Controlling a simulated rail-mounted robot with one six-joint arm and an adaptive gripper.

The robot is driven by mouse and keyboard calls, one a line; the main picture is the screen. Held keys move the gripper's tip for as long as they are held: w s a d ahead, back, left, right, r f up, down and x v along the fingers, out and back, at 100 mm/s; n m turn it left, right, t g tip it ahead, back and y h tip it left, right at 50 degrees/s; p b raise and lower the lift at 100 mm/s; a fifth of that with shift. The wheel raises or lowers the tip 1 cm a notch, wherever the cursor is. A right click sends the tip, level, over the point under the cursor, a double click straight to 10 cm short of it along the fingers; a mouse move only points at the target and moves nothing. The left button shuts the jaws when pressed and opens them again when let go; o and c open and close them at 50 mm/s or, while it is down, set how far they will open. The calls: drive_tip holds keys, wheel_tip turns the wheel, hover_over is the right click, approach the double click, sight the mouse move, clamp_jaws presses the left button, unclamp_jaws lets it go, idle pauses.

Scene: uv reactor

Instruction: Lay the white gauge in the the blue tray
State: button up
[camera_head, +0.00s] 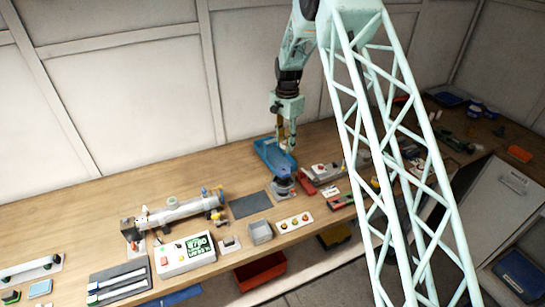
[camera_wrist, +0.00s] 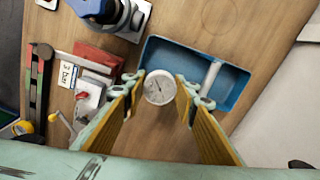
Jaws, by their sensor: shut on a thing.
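The white gauge (camera_wrist: 160,87) has a round white face with a dark needle. It sits between the tips of my gripper (camera_wrist: 158,92) in the wrist view, and my gripper is shut on it. The blue tray (camera_wrist: 237,93) lies below, and the gauge overlaps its near edge in that view. A pale cylindrical piece (camera_wrist: 211,76) is in the tray. In the head view my gripper (camera_head: 288,137) points down over the blue tray (camera_head: 265,148). The gauge's height above the tray is hard to tell.
A blue and grey round device (camera_wrist: 122,14) stands close beside the tray. Red blocks (camera_wrist: 98,58) and a caliper-like tool (camera_wrist: 37,85) lie to the left. Bare wood surrounds part of the tray.

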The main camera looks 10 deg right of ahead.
drive_tip(key=o, duration=1)
drive_tip(key=shift+c, duration=0.2)
drive_tip(key=shift+r, duration=0.15)
wheel_tip(320, 180, up, 12)
idle(0.9)
